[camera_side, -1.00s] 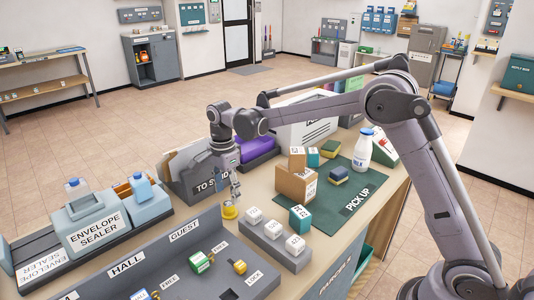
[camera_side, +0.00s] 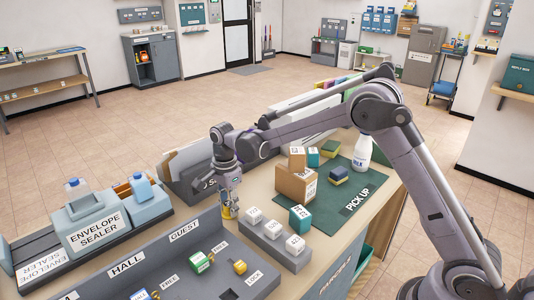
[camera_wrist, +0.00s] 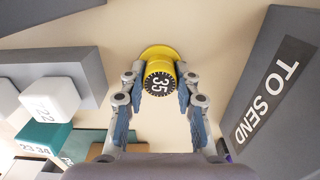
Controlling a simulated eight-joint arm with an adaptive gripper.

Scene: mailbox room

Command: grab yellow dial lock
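The yellow dial lock (camera_wrist: 158,74) has a round base and a black dial face marked 35. In the side view the lock (camera_side: 227,213) stands on the beige counter, partly hidden by my gripper. My gripper (camera_wrist: 160,78) points down over it, with one finger on each side of the dial. The fingers are spread and the lock is between their tips, with narrow gaps showing. In the side view my gripper (camera_side: 229,204) is low at the lock.
A grey block with white cubes (camera_side: 273,230) stands close to the right of the lock. The grey TO SEND bin (camera_side: 182,172) is behind it. The grey sorting rack (camera_side: 160,255) lies in front. A cardboard box (camera_side: 296,182) stands on the green PICK UP mat (camera_side: 340,205).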

